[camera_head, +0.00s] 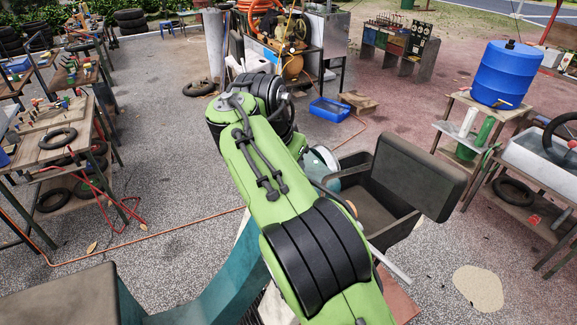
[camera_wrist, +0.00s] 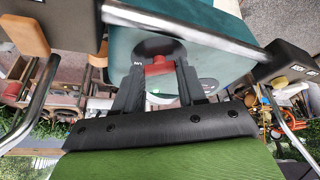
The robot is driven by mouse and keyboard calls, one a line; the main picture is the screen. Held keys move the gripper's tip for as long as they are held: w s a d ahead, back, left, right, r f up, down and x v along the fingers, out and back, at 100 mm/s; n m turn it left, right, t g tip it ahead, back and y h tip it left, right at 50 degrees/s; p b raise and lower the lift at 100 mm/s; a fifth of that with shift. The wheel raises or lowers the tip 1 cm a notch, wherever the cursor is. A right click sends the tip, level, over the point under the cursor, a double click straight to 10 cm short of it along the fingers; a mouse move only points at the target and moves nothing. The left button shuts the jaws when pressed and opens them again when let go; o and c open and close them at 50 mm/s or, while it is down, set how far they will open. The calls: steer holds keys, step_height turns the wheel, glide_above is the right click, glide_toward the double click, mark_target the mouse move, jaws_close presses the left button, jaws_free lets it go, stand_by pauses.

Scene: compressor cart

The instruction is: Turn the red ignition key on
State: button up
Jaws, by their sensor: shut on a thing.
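The red ignition key (camera_wrist: 157,68) shows in the wrist view between the fingertips of my gripper (camera_wrist: 158,76). The two black fingers are shut on it, one on each side. The key sits at a dark round plate (camera_wrist: 155,46) on a teal housing (camera_wrist: 222,48). A small white marking shows beside the key, too small to read surely. The fingers hide part of the key, so I cannot tell its exact angle. In the head view my green arm hides the key and my gripper; a bit of the teal housing (camera_head: 322,160) shows past the arm.
A dark seat (camera_head: 405,175) with a metal frame stands right of my arm in the head view. In the wrist view, metal tubes (camera_wrist: 30,105) run close on both sides of my gripper. Workbenches (camera_head: 60,130) stand at the left, and a blue barrel (camera_head: 506,73) at the right.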

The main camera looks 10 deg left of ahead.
stand_by(0.3)
steer(key=o, duration=1.1)
steer(key=shift+c, duration=0.2)
steer(key=v, duration=0.7)
steer(key=shift+r, duration=0.2)
steer(key=shift+s, duration=0.1)
